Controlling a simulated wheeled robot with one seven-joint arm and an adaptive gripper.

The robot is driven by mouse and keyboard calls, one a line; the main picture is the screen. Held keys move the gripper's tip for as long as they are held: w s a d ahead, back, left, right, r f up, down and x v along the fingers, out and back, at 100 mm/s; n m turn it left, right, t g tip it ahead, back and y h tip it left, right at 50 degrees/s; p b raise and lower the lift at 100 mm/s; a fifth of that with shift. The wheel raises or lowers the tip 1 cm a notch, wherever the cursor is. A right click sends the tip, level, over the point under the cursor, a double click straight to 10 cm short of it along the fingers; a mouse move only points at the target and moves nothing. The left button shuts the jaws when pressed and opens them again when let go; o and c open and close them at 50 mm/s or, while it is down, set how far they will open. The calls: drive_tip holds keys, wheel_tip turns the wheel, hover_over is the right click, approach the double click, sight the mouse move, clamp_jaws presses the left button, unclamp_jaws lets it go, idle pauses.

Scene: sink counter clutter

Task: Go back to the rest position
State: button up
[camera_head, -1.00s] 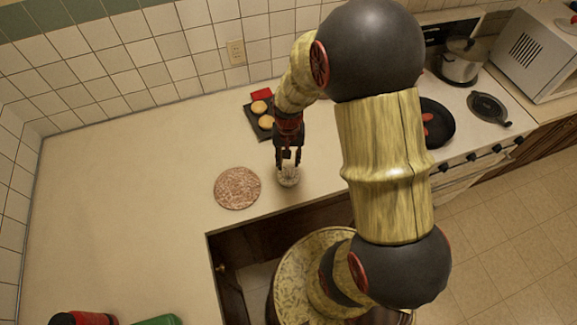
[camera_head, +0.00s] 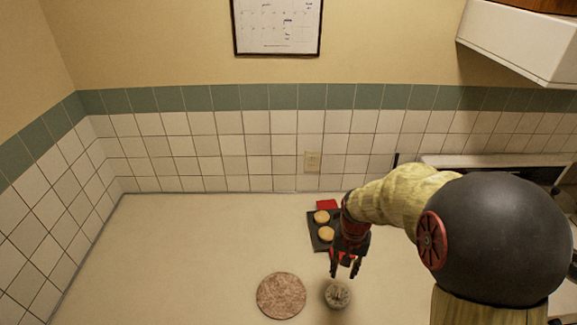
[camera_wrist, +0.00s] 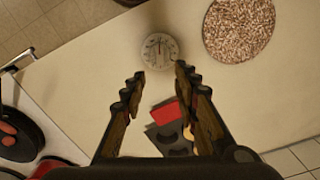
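My gripper (camera_head: 346,268) hangs over the counter in the head view. In the wrist view my gripper (camera_wrist: 160,70) has its fingers spread with nothing between them. A small round whitish object (camera_head: 337,295) stands on the counter just below the fingertips. It also shows in the wrist view (camera_wrist: 159,49), beyond the fingertips and apart from them. My arm reaches in from the right side of the head view.
A round speckled mat (camera_head: 281,295) lies left of the small object. A dark tray (camera_head: 318,241) with round buns (camera_head: 326,234) and a red item (camera_head: 327,205) lie behind my gripper. The left counter is clear. A black pan (camera_wrist: 22,135) shows in the wrist view.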

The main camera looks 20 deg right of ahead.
drive_tip(key=s+a+r+n+t+b, duration=0.5)
drive_tip(key=s+a+r+n+b, duration=0.2)
drive_tip(key=s+a+r+b, duration=0.4)
drive_tip(key=shift+s+a+t+b, duration=0.3)
drive_tip(key=shift+s+a+b, duration=0.25)
drive_tip(key=shift+b, duration=0.3)
drive_tip(key=shift+s, duration=0.1)
